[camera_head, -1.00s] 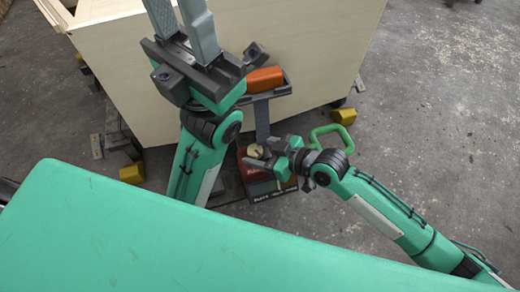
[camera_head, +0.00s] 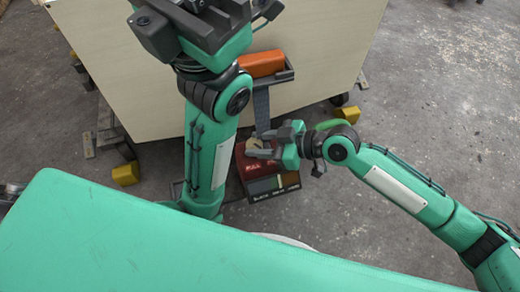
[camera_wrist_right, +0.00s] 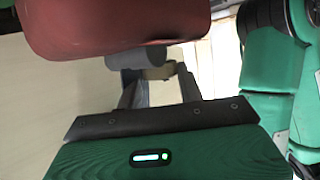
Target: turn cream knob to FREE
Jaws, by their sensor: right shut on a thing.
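The cream knob (camera_head: 253,144) sits at the upper end of a red box (camera_head: 254,170) low in the middle of the head view. My right gripper (camera_head: 261,145) reaches it from the right and is shut on it, covering part of it. In the right wrist view the knob (camera_wrist_right: 160,72) shows between the two fingertips of the gripper (camera_wrist_right: 158,78). Its pointing direction cannot be made out, and the lettering on the box is too small to read surely. My left gripper (camera_head: 195,25) is at the top edge, its fingers largely cut off.
A pale plywood hull (camera_head: 320,40) stands behind. A grey post (camera_head: 262,108) rises between the box and a tray with an orange block (camera_head: 262,63). A green handle (camera_head: 332,125) is partly behind my right wrist. A yellow block (camera_head: 126,174) lies left. Open floor is at right.

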